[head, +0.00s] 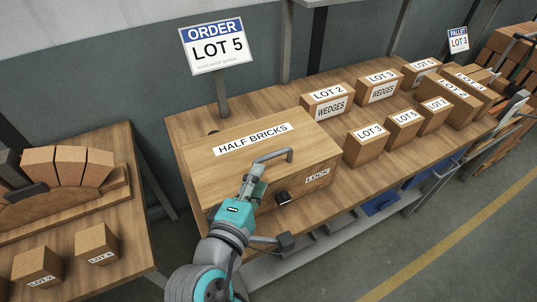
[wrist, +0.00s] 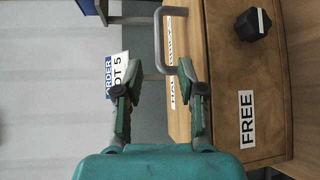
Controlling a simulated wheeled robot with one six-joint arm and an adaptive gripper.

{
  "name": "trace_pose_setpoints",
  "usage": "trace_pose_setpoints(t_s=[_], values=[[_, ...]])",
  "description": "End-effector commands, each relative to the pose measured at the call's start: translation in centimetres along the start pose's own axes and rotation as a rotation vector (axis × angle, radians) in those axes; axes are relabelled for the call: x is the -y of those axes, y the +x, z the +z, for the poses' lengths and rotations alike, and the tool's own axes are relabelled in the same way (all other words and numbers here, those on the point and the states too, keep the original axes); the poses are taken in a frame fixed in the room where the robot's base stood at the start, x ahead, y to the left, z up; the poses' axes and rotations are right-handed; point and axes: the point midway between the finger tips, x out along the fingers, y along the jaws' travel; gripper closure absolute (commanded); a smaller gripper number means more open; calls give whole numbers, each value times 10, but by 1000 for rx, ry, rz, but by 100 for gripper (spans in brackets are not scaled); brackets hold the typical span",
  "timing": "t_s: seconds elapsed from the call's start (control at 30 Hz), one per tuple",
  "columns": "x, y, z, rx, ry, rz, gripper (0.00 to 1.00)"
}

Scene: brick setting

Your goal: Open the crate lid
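The wooden crate (head: 215,178) stands at the left end of the workbench. Its lid (head: 225,155), labelled HALF BRICKS, lies shut. A grey bar handle (head: 290,155) is at the lid's front edge; it also shows in the wrist view (wrist: 159,35). A black knob (head: 282,197) sits on the front face, left of a LOCK label (head: 317,176). The wrist view shows the knob (wrist: 252,25) and a FREE label (wrist: 247,119). Which way the knob points is unclear. My gripper (head: 259,172) is open at the handle's left end; in the wrist view, that end lies between the fingertips (wrist: 160,69).
An ORDER LOT 5 sign (head: 217,46) stands behind the crate. Several labelled boxes (head: 366,145) stand to its right on the bench (head: 330,205). Floor is clear in front.

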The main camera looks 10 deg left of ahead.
Motion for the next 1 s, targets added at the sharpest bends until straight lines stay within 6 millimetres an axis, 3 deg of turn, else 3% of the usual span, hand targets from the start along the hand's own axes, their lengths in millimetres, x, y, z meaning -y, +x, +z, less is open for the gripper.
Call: trace_pose_setpoints(t_s=[0.3, 0.5, 0.93, 1.0], values=[[0, 57, 2, 3, 2, 0, 61], [0, 80, 1, 1, 1, 0, 61], [0, 88, 0, -1, 1, 1, 61], [0, 88, 0, -1, 1, 1, 78]])
